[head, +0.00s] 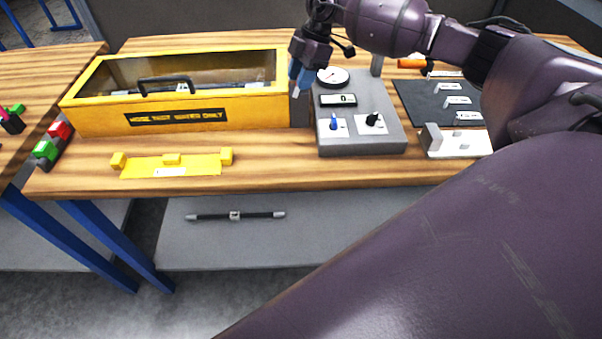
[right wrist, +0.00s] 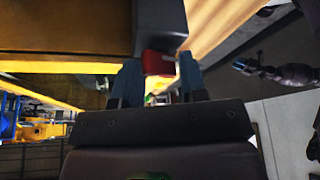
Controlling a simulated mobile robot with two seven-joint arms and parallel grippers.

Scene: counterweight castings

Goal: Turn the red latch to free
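My right gripper (head: 300,84) is at the right end of the yellow box (head: 190,113), beside the grey control console (head: 360,122), with its blue fingers pointing down. In the right wrist view its two fingers are apart. A red block (right wrist: 157,62), which looks like the red latch, shows between and beyond the fingertips, against a dark box-like face. I cannot tell whether the fingers touch it. In the head view I do not make out the latch; the gripper is in front of that area.
The yellow box has a clear lid and a black handle (head: 165,81). The console carries a gauge (head: 333,76) and knobs. A yellow bracket (head: 172,164) lies in front of the box.

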